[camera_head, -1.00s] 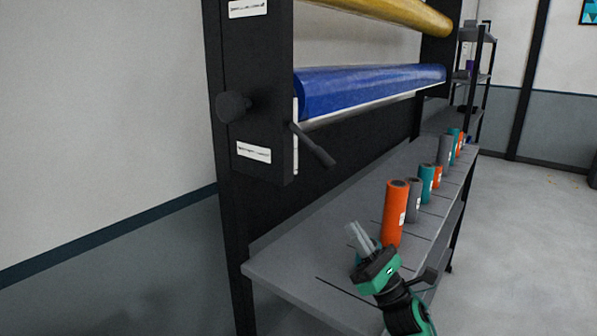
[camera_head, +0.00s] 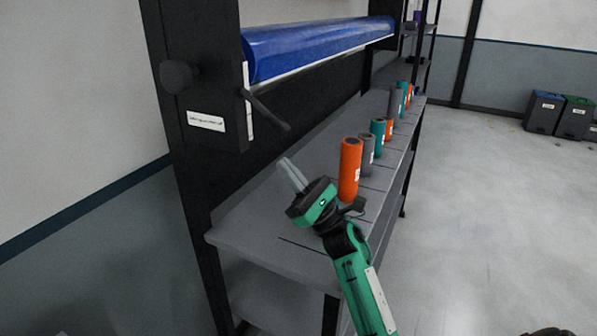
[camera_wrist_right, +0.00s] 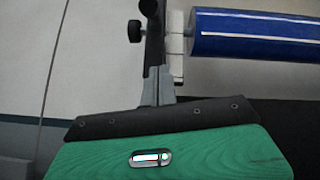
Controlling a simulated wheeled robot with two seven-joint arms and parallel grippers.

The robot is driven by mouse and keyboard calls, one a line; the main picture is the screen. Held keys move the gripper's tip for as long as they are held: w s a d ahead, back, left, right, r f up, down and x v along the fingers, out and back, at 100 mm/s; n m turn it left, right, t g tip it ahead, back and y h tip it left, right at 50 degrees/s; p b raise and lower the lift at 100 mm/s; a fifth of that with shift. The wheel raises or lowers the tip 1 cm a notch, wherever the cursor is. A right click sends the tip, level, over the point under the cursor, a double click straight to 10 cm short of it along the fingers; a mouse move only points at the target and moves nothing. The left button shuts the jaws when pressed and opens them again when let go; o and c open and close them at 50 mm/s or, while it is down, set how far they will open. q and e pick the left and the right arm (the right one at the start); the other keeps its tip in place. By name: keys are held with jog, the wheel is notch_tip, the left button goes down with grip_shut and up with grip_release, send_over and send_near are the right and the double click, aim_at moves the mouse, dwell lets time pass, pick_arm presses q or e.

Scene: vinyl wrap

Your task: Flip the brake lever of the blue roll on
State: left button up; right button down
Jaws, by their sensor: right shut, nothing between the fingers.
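The blue roll (camera_head: 318,46) hangs across the dark rack, and its left end also shows in the right wrist view (camera_wrist_right: 250,36). The dark brake lever (camera_head: 266,110) sticks out from the white bracket (camera_head: 248,100) at the roll's left end and slants down to the right. My right gripper (camera_head: 286,167) is shut and empty, with its pale fingers pointing up, a little below the lever's tip in the head view. In the right wrist view its fingers (camera_wrist_right: 158,84) reach up toward the dark rack post and lever area. Contact there cannot be told. My left gripper is not in view.
A dark round knob (camera_head: 178,76) juts from the left of the rack post. A grey shelf (camera_head: 240,232) below carries several upright rolls, the nearest an orange roll (camera_head: 349,168). Bins (camera_head: 543,112) stand far right. The floor right of the shelf is clear.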

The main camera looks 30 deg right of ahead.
aim_at(266, 113)
notch_tip(266, 113, up, 7)
jog(key=a+p, duration=0.1)
jog(key=p, duration=0.4)
jog(key=shift+w+a, duration=0.15)
jog(key=shift+a, duration=0.05)
jog(key=shift+w, duration=0.1)
